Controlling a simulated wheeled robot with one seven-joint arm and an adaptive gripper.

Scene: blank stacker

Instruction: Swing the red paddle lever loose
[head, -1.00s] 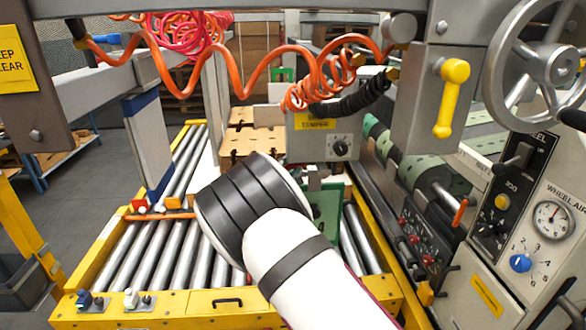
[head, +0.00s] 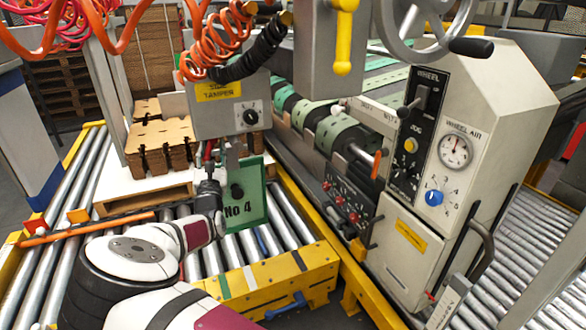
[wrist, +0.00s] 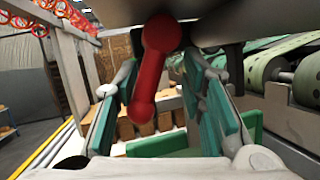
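The red paddle lever (wrist: 150,75) hangs from the underside of a grey housing in the wrist view, its rounded end down. In the head view, a small bit of red lever (head: 209,148) shows under the grey side tamper box (head: 222,105). My gripper (wrist: 166,108) is open, with one green-padded finger on each side of the lever in the wrist view. I see gaps between the lever and both pads. In the head view my gripper (head: 212,165) points up just below the box, and its fingers are small and partly hidden.
A green No 4 plate (head: 252,200) hangs close to the right of my gripper. Stacked brown blanks (head: 160,148) stand on a pallet to the left. Orange coiled hoses (head: 215,40) hang above. A machine cabinet with a gauge (head: 455,150) stands at the right.

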